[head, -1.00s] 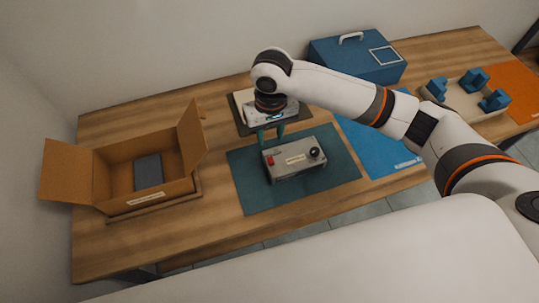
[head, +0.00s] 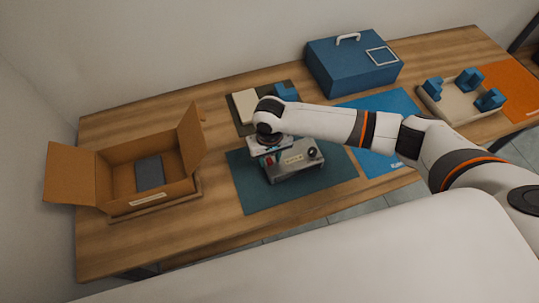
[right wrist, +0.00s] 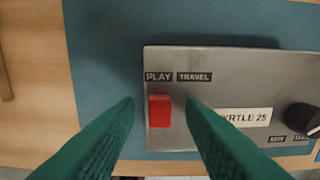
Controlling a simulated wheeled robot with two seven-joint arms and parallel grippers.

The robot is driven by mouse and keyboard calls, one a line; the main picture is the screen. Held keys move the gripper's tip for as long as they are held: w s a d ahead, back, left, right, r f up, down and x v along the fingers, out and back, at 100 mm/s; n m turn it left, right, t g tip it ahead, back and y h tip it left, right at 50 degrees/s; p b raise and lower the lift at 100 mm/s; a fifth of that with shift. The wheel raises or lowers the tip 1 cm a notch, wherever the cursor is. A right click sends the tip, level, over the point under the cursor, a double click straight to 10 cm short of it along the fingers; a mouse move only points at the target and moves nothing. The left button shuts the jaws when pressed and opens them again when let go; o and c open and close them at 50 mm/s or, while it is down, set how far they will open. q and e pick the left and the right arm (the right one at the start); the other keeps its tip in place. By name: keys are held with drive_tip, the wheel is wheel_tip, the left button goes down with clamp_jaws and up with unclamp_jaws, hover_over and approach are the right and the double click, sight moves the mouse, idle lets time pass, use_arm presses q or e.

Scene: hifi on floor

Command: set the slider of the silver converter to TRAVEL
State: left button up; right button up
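The silver converter (head: 298,161) lies on the dark teal mat (head: 262,198). In the right wrist view the converter (right wrist: 250,65) shows PLAY and TRAVEL labels on its top, a red slider (right wrist: 159,111) below PLAY, a label partly hidden that ends in "YRTLE 25", and a black knob (right wrist: 302,119) at the right. My right gripper (right wrist: 160,103) is above the converter's left end, its two green fingers apart on either side of the red slider. Whether they touch it I cannot tell. In the head view the right gripper (head: 268,162) partly covers that end. My left gripper is not in view.
An open cardboard box (head: 120,190) holding a dark item stands at the left. A blue case (head: 345,75) stands at the back. A dark mat with a cream block (head: 245,105) lies behind the converter. A blue mat (head: 400,103) and a tray of blue blocks (head: 455,110) lie right.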

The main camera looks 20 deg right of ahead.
sight(292, 160)
clamp_jaws()
drive_tip(key=shift+d, duration=0.1)
drive_tip(key=shift+d+r+p, duration=0.15)
drive_tip(key=shift+d+p, duration=0.15)
drive_tip(key=shift+p, duration=0.1)
drive_tip(key=shift+d+p, duration=0.65)
drive_tip(key=shift+d, duration=0.3)
drive_tip(key=shift+w+d, duration=0.1)
unclamp_jaws()
